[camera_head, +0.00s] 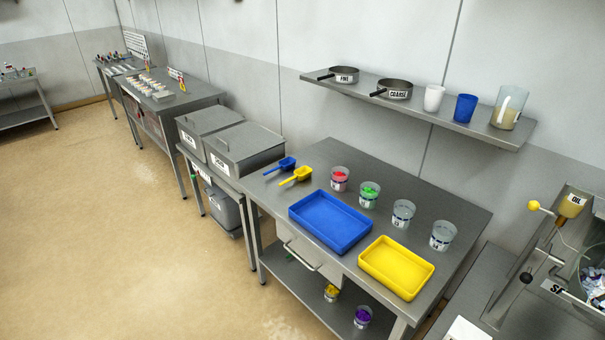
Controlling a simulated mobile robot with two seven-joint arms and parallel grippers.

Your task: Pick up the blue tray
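The blue tray (331,222) is a shallow, rectangular, empty tray lying flat on the grey metal table (432,197), near its front edge. A yellow tray (396,267) lies just to its right, with a small gap between them. Neither of my grippers shows in the head view, so I cannot see their state. Nothing covers the blue tray.
Behind the trays stand clear cups, one with red (340,178) and one with green contents (369,193). A blue scoop (281,166) and a yellow scoop (297,175) lie at the left. A shelf (480,126) with pans and cups hangs above. Open floor (150,250) lies in front.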

